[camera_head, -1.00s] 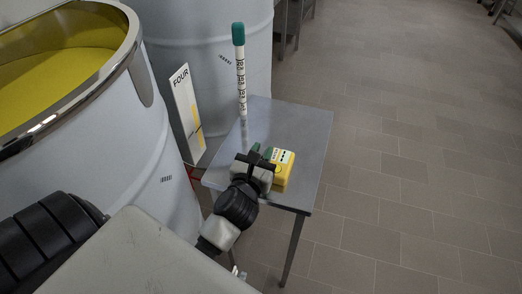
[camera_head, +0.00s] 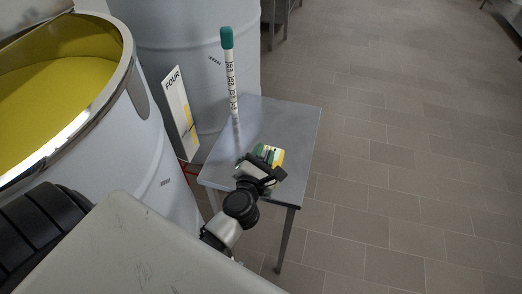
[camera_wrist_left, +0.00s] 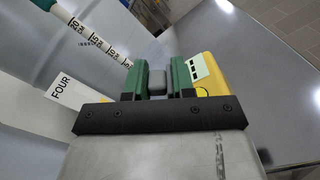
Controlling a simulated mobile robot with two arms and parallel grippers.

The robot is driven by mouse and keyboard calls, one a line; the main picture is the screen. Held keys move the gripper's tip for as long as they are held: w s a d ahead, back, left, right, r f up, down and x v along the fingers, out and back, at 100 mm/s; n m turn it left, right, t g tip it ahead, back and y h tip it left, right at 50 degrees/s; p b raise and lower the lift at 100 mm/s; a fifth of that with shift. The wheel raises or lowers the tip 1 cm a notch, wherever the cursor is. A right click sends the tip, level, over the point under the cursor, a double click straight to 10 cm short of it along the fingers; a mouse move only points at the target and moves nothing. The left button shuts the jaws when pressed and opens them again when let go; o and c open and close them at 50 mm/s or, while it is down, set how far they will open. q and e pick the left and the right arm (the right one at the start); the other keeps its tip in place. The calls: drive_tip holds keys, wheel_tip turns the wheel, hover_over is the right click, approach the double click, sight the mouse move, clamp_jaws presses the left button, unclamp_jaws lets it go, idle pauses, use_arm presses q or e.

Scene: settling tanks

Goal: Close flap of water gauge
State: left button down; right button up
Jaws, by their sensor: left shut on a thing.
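The yellow device (camera_head: 277,154) with a white label, which looks like the water gauge, sits on the small grey table. It also shows in the left wrist view (camera_wrist_left: 205,75), just right of the fingers. My left gripper (camera_head: 262,162) is at the device and covers part of it in the head view. In the left wrist view its green fingers (camera_wrist_left: 158,78) are shut on a small grey part (camera_wrist_left: 156,82) between them. I cannot tell whether this part is the flap, or how far the flap stands open. My right gripper is not in view.
A white graduated rod with a green cap (camera_head: 228,65) stands upright at the back of the grey table (camera_head: 285,120). A sign reading FOUR (camera_head: 179,110) leans beside a white tank with yellow contents (camera_head: 70,85). Open tiled floor (camera_head: 400,150) lies to the right.

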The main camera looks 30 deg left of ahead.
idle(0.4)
use_arm(q)
drive_tip(key=c, duration=1)
unclamp_jaws()
drive_tip(key=shift+c, duration=0.2)
drive_tip(key=shift+s+d+f, duration=0.1)
drive_tip(key=shift+s, duration=0.2)
drive_tip(key=b+v, duration=0.2)
drive_tip(key=v, duration=0.8)
drive_tip(key=shift+b, duration=0.4)
